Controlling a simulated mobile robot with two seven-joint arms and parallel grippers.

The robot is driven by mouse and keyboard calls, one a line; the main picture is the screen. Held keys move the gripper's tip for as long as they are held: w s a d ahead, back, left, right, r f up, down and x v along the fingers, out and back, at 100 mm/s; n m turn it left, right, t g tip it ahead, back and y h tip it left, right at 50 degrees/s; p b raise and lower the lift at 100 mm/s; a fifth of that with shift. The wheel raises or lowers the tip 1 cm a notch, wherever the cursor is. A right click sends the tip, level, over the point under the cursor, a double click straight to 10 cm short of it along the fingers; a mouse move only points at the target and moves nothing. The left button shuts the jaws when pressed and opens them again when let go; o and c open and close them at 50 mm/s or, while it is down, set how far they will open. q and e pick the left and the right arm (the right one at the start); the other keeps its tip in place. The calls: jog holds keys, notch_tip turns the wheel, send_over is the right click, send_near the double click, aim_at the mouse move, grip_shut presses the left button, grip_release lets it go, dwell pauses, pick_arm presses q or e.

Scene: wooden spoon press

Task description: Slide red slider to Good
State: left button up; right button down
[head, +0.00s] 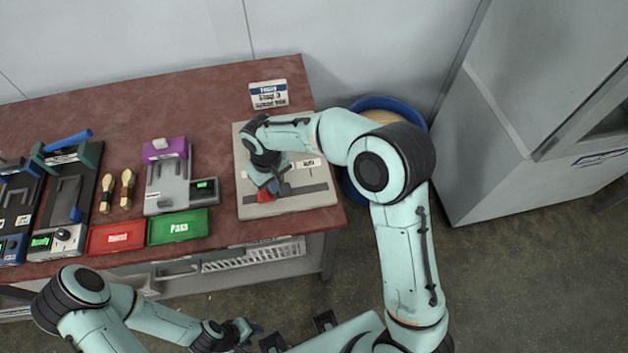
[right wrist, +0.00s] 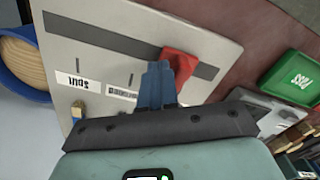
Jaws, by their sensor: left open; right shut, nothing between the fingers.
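The red slider (head: 265,194) sits in a dark slot (head: 306,189) on a pale panel (head: 325,201) at the table's right end. It is toward the slot's left part in the head view. In the right wrist view the red slider (right wrist: 180,62) is just right of my right gripper's blue fingertips (right wrist: 158,80). My right gripper (head: 273,186) is shut and empty, low over the panel beside the slider; I cannot tell if they touch. Labels on the panel are partly hidden, and I cannot read Good. My left gripper (head: 246,328) is open, away from the table's front edge.
Left of the panel are a green Pass tray (head: 177,227), a red tray (head: 115,237), a grey device with a purple top (head: 168,180) and wooden-handled tools. A sign (head: 268,94) stands behind the panel. A blue bin (head: 385,105) stands right of the table.

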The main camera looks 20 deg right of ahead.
aim_at(270, 194)
jog(key=shift+w+a, duration=0.15)
jog(key=shift+a, duration=0.45)
jog(key=shift+w+a, duration=0.15)
jog(key=shift+a, duration=0.45)
jog(key=shift+s+d, duration=0.15)
jog(key=shift+d, duration=0.5)
pick_arm(q)
jog(key=shift+t, duration=0.3)
jog(key=w+r+p, duration=0.1)
jog(key=w+r, duration=0.1)
jog(key=w+r+p, duration=0.1)
jog(key=r+p, duration=0.1)
jog(key=shift+w+r, duration=0.3)
jog(key=shift+w, duration=0.05)
pick_arm(e)
notch_tip(270, 194, up, 7)
pick_arm(q)
jog(key=shift+s, duration=0.1)
